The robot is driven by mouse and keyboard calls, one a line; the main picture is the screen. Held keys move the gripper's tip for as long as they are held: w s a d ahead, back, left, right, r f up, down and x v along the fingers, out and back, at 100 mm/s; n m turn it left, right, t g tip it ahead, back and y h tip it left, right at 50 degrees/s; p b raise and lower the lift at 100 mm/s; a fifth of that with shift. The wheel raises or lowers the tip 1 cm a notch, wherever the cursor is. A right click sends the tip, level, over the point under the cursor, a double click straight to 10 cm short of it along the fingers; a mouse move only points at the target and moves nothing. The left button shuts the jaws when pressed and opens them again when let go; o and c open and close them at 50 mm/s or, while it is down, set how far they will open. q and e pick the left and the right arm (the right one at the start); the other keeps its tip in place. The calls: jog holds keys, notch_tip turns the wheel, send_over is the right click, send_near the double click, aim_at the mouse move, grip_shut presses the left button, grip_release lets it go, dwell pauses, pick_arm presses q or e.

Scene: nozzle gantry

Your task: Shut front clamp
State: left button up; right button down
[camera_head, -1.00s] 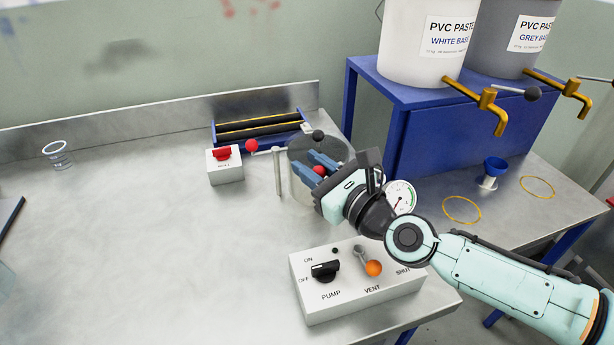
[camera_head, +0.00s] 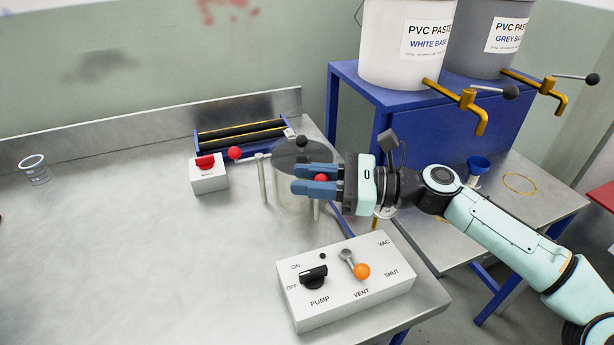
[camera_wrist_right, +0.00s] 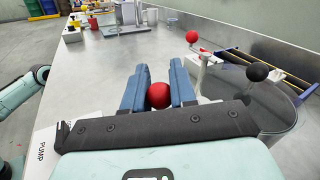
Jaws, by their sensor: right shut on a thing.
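The vacuum pot (camera_head: 284,190) stands on the steel bench, with a dark see-through lid (camera_head: 290,152) and a black knob on top. The front clamp's red ball (camera_head: 320,178) is between the blue fingers of my right gripper (camera_head: 316,181), at the pot's front right. The wrist view also shows the red ball (camera_wrist_right: 158,95) between both fingers. The clamp's arm is mostly hidden by the gripper. A second clamp's red ball (camera_head: 234,153) sticks out left of the pot on a thin post. My left gripper is in neither view.
A white control box (camera_head: 340,290) with a black pump knob and an orange-tipped vent lever stands in front of the pot. A small box with a red switch (camera_head: 207,172) and a blue roller rack (camera_head: 240,135) stand behind left. The left bench is mostly clear.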

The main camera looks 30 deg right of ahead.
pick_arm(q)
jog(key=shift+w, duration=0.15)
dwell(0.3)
pick_arm(e)
jog(key=c, duration=0.9)
grip_release()
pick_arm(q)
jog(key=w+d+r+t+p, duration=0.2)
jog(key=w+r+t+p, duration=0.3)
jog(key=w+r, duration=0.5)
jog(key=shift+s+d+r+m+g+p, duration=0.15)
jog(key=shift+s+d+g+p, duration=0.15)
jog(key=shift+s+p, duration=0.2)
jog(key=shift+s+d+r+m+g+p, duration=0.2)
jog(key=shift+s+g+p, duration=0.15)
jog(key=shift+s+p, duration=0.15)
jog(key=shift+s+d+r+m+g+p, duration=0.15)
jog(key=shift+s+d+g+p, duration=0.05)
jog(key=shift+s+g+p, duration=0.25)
pick_arm(e)
jog(key=shift+r, duration=10)
jog(key=shift+c, duration=0.3)
